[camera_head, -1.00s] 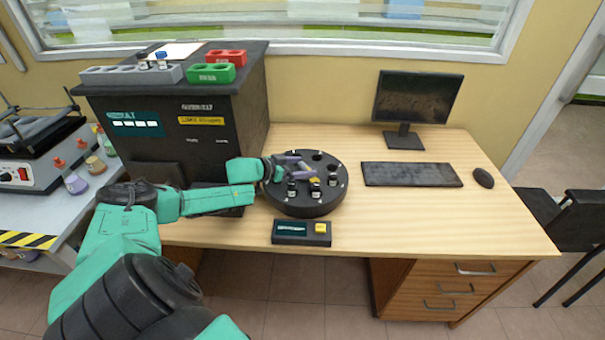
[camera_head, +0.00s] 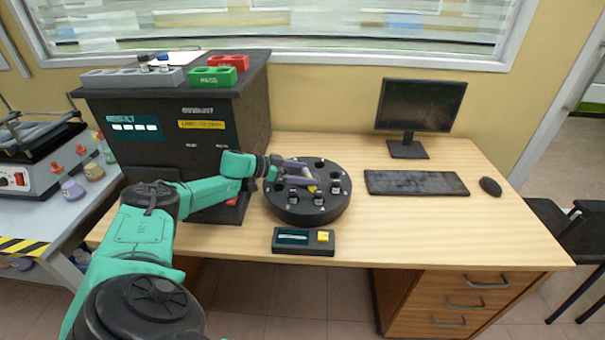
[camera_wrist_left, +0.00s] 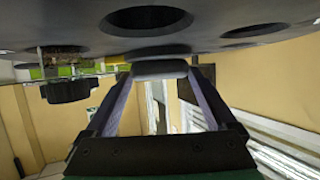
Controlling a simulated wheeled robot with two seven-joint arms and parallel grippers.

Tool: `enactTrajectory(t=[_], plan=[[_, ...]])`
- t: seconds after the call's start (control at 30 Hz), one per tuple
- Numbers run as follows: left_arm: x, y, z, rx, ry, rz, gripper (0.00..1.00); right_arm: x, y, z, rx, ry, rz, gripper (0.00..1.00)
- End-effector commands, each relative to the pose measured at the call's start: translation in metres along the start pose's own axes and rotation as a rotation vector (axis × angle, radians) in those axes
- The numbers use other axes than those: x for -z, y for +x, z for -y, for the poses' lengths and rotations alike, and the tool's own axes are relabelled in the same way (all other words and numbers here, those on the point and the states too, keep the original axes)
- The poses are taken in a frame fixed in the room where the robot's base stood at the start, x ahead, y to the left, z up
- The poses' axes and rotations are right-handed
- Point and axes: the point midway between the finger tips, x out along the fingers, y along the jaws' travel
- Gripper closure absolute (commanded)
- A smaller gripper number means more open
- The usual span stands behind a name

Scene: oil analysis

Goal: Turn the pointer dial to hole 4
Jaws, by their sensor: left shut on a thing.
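The round black dial disc (camera_head: 305,209) stands on the wooden desk, with holes and several small vials around its top. My left gripper (camera_head: 303,181) reaches over the disc from the left, with its purple-grey fingers at the middle. In the left wrist view, the fingers (camera_wrist_left: 160,90) are shut on a dark rounded knob (camera_wrist_left: 160,68), which appears to be the pointer's handle. A small yellow part (camera_head: 312,188) shows beside the fingertips. The fingers partly hide the pointer, and I cannot read the hole numbers. My right gripper is not in view.
A control box with a yellow button (camera_head: 323,237) lies in front of the disc. A black machine (camera_head: 170,135) with vial racks on top stands at the left. A keyboard (camera_head: 416,183), monitor (camera_head: 420,105) and mouse (camera_head: 490,186) are at the right. The desk's front right is clear.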

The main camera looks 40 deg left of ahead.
Motion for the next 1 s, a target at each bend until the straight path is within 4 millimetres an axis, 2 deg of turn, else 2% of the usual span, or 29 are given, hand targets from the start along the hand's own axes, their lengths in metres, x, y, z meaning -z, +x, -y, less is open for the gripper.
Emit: enactTrajectory(t=[0.03,0.07,0.1,0.37,0.47,0.7,0.8,1.0], plan=[[0.002,0.0,0.001,0.003,0.001,-0.003,0.66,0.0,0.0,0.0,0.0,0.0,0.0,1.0],[0.002,0.0,0.001,0.003,0.001,-0.004,0.06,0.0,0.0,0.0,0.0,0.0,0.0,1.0],[0.002,0.0,0.001,0.003,0.001,-0.004,0.0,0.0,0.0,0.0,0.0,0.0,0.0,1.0],[0.0,-0.003,0.001,0.002,0.0,-0.001,0.0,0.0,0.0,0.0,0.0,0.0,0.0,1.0],[-0.001,-0.018,0.002,0.005,-0.001,0.001,0.0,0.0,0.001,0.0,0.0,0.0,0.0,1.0],[-0.002,-0.066,0.001,0.004,0.001,0.002,0.0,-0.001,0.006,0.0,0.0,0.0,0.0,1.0],[0.0,-0.074,0.001,0.002,0.001,-0.002,0.0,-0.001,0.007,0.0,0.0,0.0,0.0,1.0],[0.001,-0.075,0.001,0.001,0.001,-0.003,0.0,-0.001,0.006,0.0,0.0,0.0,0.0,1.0]])
